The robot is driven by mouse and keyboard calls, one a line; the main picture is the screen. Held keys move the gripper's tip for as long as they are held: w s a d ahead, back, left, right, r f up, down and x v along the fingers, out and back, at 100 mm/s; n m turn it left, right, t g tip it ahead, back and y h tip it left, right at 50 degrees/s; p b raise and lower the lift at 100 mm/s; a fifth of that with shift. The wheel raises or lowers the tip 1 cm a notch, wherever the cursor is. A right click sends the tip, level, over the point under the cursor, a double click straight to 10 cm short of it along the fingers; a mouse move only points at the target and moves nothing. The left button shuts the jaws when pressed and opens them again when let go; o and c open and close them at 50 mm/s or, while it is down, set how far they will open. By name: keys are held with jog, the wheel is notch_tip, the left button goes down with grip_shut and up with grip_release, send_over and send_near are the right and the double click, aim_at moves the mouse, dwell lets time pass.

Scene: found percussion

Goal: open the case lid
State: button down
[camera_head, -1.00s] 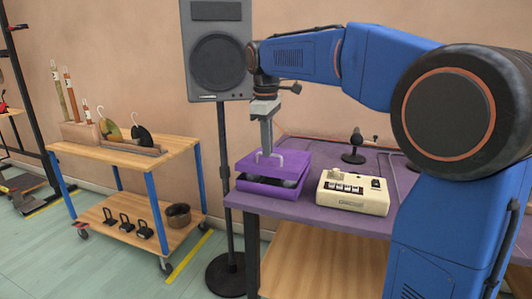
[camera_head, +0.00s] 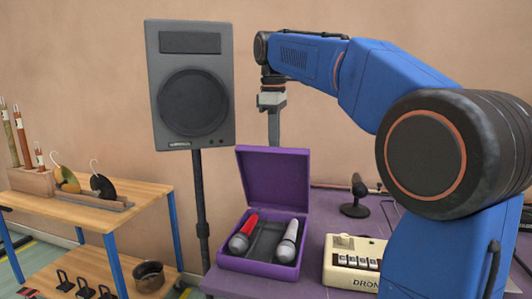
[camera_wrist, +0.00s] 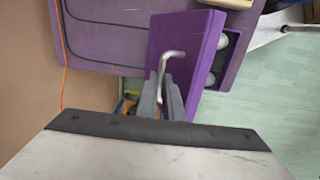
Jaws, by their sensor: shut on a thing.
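The purple case (camera_head: 258,267) stands on the purple table with its lid (camera_head: 274,178) raised about upright. Inside lie a red-handled piece (camera_head: 246,232) and a pale one (camera_head: 288,243), both with rounded ends. My gripper (camera_head: 274,128) reaches down behind the lid, and its fingertips are hidden there in the head view. In the wrist view, the fingers (camera_wrist: 166,95) are shut on the metal lid handle (camera_wrist: 170,59). The lid (camera_wrist: 193,45) is seen from its outer side there, with part of the case (camera_wrist: 236,50) beyond it.
A cream drum machine (camera_head: 352,262) sits right of the case, and a small black microphone stand (camera_head: 356,198) is behind it. A tall speaker (camera_head: 192,90) stands behind left. A wooden cart (camera_head: 130,192) holding several items is further left.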

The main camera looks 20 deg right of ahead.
jog(key=w+d+f, duration=0.2)
jog(key=w+d, duration=0.5)
jog(key=w, duration=0.3)
jog(key=shift+w+d, duration=0.3)
jog(key=shift+r, duration=0.1)
jog(key=c, duration=1.9)
grip_release()
notch_tip(320, 180, up, 7)
jog(key=shift+s+a+r, duration=0.15)
jog(key=shift+r, duration=0.05)
